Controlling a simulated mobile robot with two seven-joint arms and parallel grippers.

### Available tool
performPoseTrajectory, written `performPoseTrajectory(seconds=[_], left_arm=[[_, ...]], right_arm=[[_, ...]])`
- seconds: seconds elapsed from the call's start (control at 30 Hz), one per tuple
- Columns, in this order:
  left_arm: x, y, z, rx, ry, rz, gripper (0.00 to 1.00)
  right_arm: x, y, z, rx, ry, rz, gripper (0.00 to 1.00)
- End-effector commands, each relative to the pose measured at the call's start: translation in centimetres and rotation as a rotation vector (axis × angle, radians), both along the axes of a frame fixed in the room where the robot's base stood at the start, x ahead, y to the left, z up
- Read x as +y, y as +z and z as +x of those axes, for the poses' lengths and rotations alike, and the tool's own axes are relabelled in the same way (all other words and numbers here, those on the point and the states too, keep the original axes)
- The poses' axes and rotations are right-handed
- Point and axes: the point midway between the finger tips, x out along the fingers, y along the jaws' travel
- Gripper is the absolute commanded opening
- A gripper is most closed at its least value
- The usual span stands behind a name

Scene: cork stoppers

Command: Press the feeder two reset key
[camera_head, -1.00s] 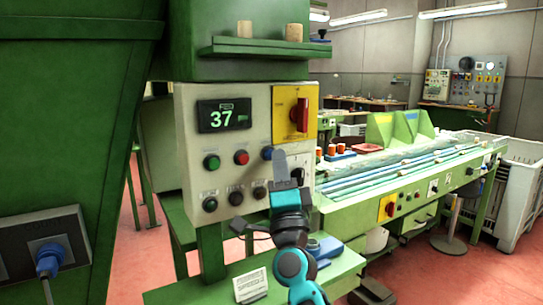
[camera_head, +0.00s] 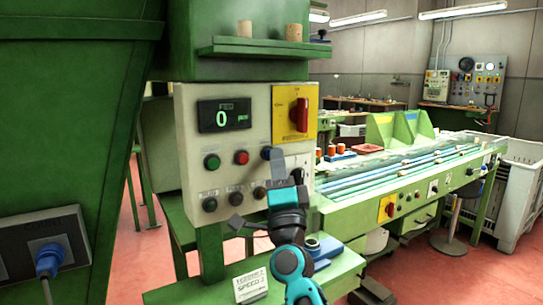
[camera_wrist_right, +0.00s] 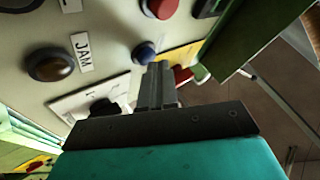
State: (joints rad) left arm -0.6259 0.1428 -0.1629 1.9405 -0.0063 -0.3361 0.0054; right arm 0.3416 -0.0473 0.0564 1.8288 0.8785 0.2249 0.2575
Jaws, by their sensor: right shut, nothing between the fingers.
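Below the display are a green button (camera_head: 212,162), a red button (camera_head: 241,157) and a blue button (camera_head: 267,153). I cannot read which one is labelled as the feeder two reset key. My right gripper (camera_head: 276,155) is shut and empty, its fingertips at the blue button. In the right wrist view the blue button (camera_wrist_right: 144,52) is just beside and behind the fingertips (camera_wrist_right: 157,68); whether they touch it is unclear. My left gripper is not in view.
A red rotary switch on a yellow plate (camera_head: 294,114) is at upper right. A green shelf (camera_head: 264,48) with corks juts out above. A small lettered card (camera_head: 250,286) stands on the green ledge below.

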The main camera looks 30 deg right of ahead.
Motion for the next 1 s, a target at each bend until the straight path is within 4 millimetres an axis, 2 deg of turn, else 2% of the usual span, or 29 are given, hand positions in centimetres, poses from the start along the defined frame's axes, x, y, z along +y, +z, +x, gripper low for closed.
performPoseTrajectory(seconds=[0.37, 0.7, 1.0], left_arm=[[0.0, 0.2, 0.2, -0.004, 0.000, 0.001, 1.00], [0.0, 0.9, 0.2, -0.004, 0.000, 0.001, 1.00], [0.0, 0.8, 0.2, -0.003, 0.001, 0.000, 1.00]], right_arm=[[0.0, 0.0, -0.1, 0.000, 0.001, -0.001, 0.00], [-0.1, 0.1, -1.6, 0.001, 0.000, -0.001, 0.00], [-0.1, 0.0, -1.7, 0.000, 0.001, -0.001, 0.00]])
